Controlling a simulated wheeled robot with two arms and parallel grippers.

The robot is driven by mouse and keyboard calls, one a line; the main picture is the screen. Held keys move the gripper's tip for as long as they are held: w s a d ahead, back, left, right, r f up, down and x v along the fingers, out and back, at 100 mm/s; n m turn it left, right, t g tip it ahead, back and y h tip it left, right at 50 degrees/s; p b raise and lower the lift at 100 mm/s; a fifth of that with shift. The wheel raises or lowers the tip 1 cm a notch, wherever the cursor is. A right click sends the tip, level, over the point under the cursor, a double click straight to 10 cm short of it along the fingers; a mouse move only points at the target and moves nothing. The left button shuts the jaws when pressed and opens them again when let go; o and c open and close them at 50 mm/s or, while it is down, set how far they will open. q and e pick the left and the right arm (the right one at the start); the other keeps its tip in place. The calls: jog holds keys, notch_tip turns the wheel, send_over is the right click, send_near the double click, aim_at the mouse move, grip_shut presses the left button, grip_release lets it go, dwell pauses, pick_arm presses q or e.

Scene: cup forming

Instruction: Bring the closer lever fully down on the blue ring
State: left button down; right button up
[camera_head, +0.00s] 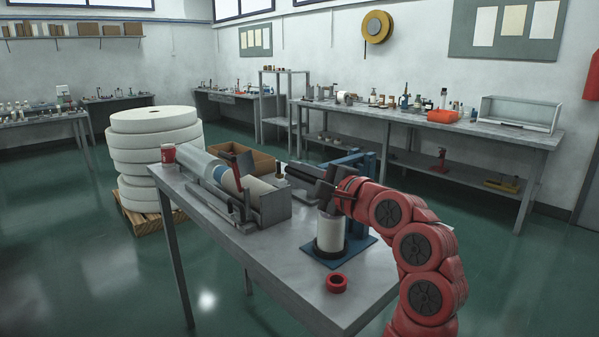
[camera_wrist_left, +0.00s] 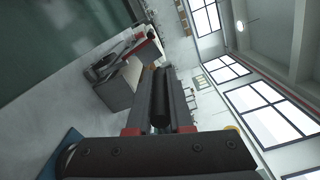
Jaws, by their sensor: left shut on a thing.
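A blue closer stand (camera_head: 369,185) with a blue base plate (camera_head: 362,250) is on the grey table. A white cylinder (camera_head: 332,234) stands upright on the plate with a dark ring around its foot. My left gripper (camera_head: 300,175) is above and left of the cylinder, shut on a black bar (camera_wrist_left: 160,100), which looks like the lever's handle. The fingers hide most of the lever in the head view. My right gripper is not in view.
The grey machine (camera_head: 268,206) with a red lever (camera_head: 226,158) stands left of the stand. A red-and-white cup (camera_head: 168,153) is at the far left corner. The table's front is mostly clear.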

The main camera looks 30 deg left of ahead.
pick_arm(q)
jog(key=shift+f, duration=0.2)
dwell(0.3)
jog(key=c, duration=0.8)
grip_release()
jog(key=shift+d, duration=0.1)
jog(key=b+v, duration=0.1)
jog(key=v, duration=1.6)
jog(key=shift+d, duration=0.15)
